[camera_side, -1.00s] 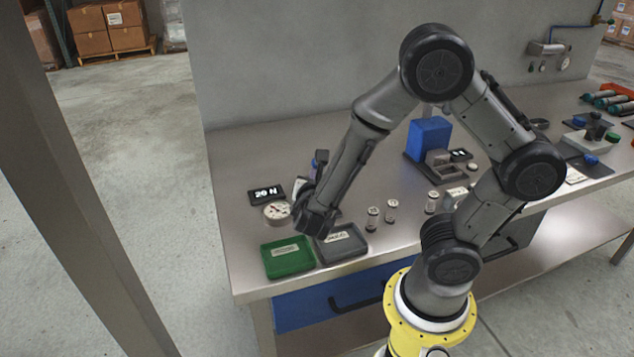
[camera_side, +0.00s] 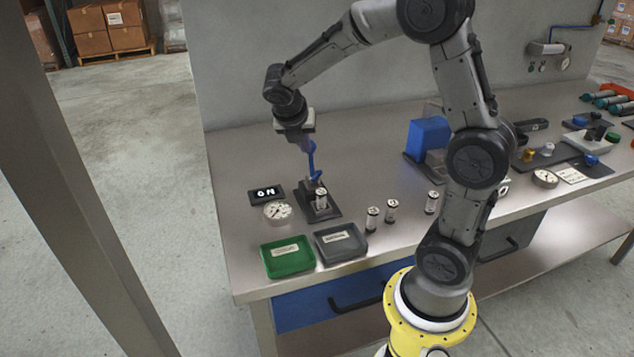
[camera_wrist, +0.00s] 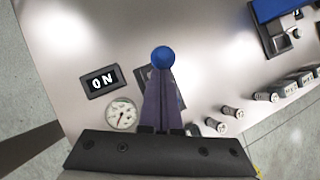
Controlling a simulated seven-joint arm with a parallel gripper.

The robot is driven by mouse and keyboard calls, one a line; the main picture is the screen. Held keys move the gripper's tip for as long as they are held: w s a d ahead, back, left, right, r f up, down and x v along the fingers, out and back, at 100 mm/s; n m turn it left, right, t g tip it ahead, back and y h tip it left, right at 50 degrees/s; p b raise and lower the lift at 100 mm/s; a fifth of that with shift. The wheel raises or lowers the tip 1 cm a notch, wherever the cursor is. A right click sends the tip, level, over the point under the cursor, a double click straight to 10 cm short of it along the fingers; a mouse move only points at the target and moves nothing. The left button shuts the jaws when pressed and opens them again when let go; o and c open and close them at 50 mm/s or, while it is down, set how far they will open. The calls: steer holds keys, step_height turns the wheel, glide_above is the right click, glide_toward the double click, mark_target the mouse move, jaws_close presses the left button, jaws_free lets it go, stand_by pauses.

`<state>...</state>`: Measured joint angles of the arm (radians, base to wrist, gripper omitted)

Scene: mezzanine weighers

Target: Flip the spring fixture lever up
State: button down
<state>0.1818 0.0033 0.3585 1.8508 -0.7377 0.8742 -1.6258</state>
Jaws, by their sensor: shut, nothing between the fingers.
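The spring fixture (camera_side: 330,213) is a dark base on the bench at left, with a small canister (camera_side: 321,201) bearing a white label. In the wrist view the lever's round blue knob (camera_wrist: 162,57) shows just past the fingertips. My gripper (camera_side: 306,146) is above the fixture, pointing down at the lever's top, shut and empty; its fingers also show in the wrist view (camera_wrist: 161,78). I cannot tell whether the fingers touch the knob. The fingers hide part of the fixture base (camera_wrist: 143,75) in the wrist view.
A green tray (camera_side: 288,270) and a grey tray (camera_side: 341,259) are in front. Several small canisters (camera_side: 373,224) stand to the right. Bench behind the fixture is clear.

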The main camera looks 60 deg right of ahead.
steer(key=shift+w+d+f+g+y, duration=0.2)
steer(key=shift+w+d+g+y, duration=0.25)
steer(key=shift+w+d, duration=0.85)
steer(key=v, duration=1.3)
steer(key=shift+w+a, duration=0.3)
steer(key=shift+f, duration=0.1)
